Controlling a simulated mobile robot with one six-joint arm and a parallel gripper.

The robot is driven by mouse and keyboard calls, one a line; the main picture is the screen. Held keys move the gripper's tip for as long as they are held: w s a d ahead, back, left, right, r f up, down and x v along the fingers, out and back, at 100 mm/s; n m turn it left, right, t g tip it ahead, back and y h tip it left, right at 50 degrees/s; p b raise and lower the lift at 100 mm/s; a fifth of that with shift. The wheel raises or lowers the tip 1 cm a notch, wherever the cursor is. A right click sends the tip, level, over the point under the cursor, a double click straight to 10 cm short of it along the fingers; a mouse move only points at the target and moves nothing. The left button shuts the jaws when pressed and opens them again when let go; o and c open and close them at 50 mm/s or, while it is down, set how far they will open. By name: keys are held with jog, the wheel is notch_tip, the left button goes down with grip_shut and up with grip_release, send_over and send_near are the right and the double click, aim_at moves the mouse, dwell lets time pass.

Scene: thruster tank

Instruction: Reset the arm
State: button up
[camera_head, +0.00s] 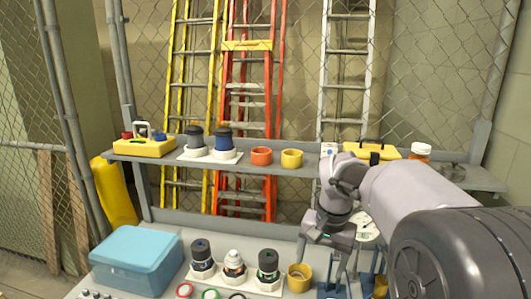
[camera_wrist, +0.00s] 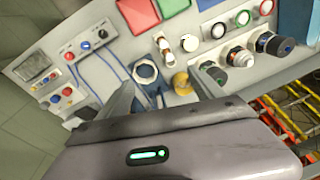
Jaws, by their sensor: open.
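My arm reaches in from the right in the head view, and my gripper (camera_head: 326,262) hangs low over the bench, pointing down. In the wrist view my gripper (camera_wrist: 163,92) has its two fingers spread apart, with nothing seen held between them. A blue holder (camera_wrist: 147,71) and a yellow ring (camera_wrist: 181,83) lie beyond and between the fingers in that view. In the head view the yellow ring (camera_head: 299,278) is just left of my gripper. I cannot tell how far the fingertips are from the bench.
A row of thrusters (camera_head: 234,264) and a blue bin (camera_head: 137,261) stand left on the bench (camera_head: 205,236). The shelf (camera_head: 330,161) behind bears a yellow toolbox (camera_head: 144,147), an orange ring (camera_head: 262,156) and a bottle (camera_head: 420,151). A meter panel with cables (camera_wrist: 70,65) shows in the wrist view.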

jog(key=s+a+r+t+b, duration=0.15)
jog(key=s+b, duration=0.25)
jog(key=s, duration=0.9)
jog(key=s+f+t+b, duration=0.1)
jog(key=s+f+b, duration=0.1)
jog(key=s, duration=0.5)
jog(key=s+a+f+t+y+b, duration=0.1)
jog(key=s+f+t+b, duration=0.1)
jog(key=s+f, duration=0.2)
jog(key=s, duration=0.3)
jog(key=shift+s+a+f, duration=0.15)
jog(key=shift+s+f, duration=0.15)
jog(key=shift+s, duration=0.1)
